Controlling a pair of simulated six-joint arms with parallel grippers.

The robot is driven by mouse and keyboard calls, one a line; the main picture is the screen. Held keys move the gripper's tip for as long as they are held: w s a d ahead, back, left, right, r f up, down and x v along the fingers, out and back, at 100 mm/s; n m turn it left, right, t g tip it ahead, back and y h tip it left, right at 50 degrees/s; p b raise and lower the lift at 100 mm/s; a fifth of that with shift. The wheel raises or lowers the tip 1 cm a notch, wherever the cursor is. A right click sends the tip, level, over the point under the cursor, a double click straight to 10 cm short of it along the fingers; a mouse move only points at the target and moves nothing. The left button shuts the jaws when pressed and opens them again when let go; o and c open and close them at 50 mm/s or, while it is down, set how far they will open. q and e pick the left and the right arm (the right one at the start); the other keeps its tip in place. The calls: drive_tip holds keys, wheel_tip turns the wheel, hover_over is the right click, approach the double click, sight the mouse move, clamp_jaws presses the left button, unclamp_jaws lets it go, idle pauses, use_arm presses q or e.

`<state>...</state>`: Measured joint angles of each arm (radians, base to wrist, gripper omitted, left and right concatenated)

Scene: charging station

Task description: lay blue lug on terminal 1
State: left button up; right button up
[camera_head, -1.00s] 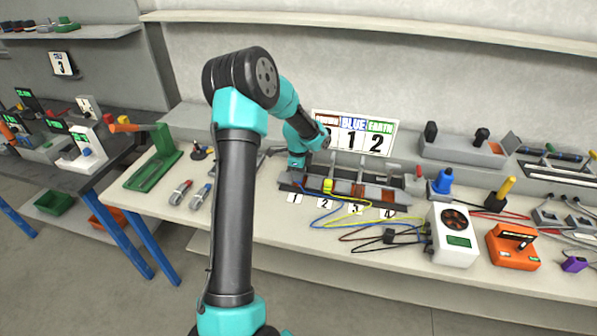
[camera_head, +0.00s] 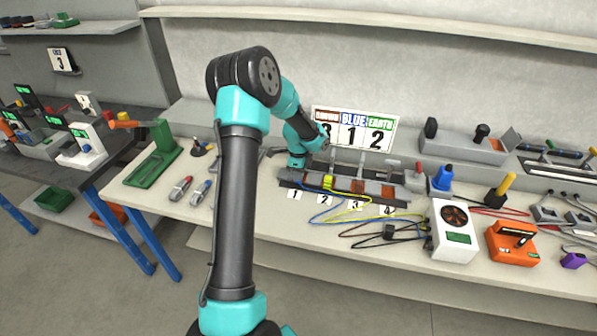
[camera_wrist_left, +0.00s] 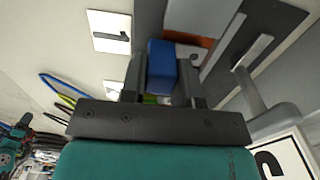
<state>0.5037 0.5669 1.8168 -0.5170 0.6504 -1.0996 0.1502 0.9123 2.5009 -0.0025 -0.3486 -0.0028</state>
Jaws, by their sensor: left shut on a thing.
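The blue lug (camera_wrist_left: 162,66) sits between the fingers of my left gripper (camera_wrist_left: 160,73), which is shut on it, in the left wrist view. In that view a copper-brown plate (camera_wrist_left: 192,41) lies just beyond the lug, and a card with a 1 (camera_wrist_left: 110,32) is beside it. I cannot tell whether the lug touches the plate. The right gripper is not in view.
A yellow-green lug (camera_head: 328,182) is on the block near card 2 (camera_head: 324,200). A sign (camera_head: 353,131) reads brown 3, blue 1, earth 2. Cables (camera_head: 345,213) lie in front, leading to a white fan box (camera_head: 453,231). Two pen-like tools (camera_head: 180,188) lie left.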

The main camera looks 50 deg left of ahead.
use_arm(q)
drive_tip(key=shift+f, duration=0.35)
drive_tip(key=o, duration=1)
drive_tip(key=shift+r, duration=0.1)
wheel_tip(320, 180, up, 17)
drive_tip(key=shift+r, duration=0.15)
idle(0.7)
